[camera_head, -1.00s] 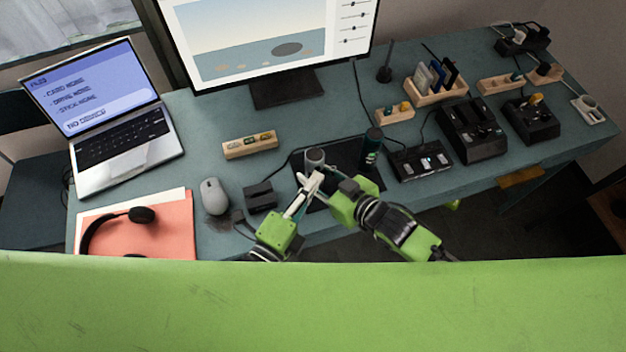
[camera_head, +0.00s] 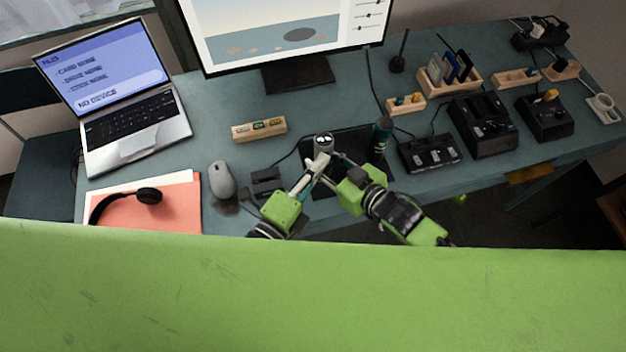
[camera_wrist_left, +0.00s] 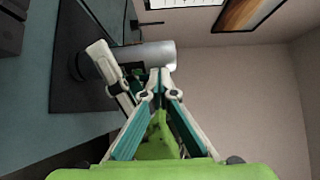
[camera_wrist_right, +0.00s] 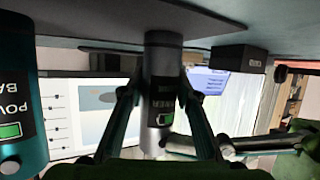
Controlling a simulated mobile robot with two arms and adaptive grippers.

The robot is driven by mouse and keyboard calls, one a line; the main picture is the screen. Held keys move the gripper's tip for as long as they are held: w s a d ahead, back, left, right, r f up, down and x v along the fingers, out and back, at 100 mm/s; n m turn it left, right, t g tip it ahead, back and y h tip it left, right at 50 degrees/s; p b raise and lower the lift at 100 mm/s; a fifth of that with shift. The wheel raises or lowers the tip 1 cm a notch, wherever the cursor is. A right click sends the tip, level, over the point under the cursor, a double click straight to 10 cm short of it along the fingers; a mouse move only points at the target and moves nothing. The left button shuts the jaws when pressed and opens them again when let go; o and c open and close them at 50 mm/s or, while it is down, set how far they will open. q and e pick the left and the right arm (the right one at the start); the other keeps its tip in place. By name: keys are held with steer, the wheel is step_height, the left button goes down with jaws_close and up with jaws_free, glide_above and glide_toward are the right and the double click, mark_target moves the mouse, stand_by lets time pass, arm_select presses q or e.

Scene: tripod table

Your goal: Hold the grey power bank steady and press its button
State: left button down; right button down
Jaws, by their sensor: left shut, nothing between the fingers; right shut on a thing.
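The grey power bank (camera_head: 324,147) is an upright cylinder on a black mat (camera_head: 348,150). The button is not clearly visible.
A teal power bank (camera_head: 382,136) stands close on the right of the grey one. A black block (camera_head: 266,181) and a grey mouse (camera_head: 222,180) lie left. A black switch box (camera_head: 430,153) stands right. The monitor (camera_head: 298,76) is behind.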

steer(key=shift+s+a+f, duration=0.1)
steer(key=shift+s+a, duration=0.05)
steer(key=shift+s, duration=0.05)
steer(key=shift+w, duration=0.1)
arm_select(q)
steer(key=s+d+v, duration=0.1)
steer(key=d+v, duration=0.1)
steer(key=v, duration=1)
steer(key=shift+s, duration=0.55)
steer(key=shift+d, duration=0.1)
arm_select(e)
steer(key=c, duration=1.6)
jaws_free()
steer(key=shift+o, duration=0.7)
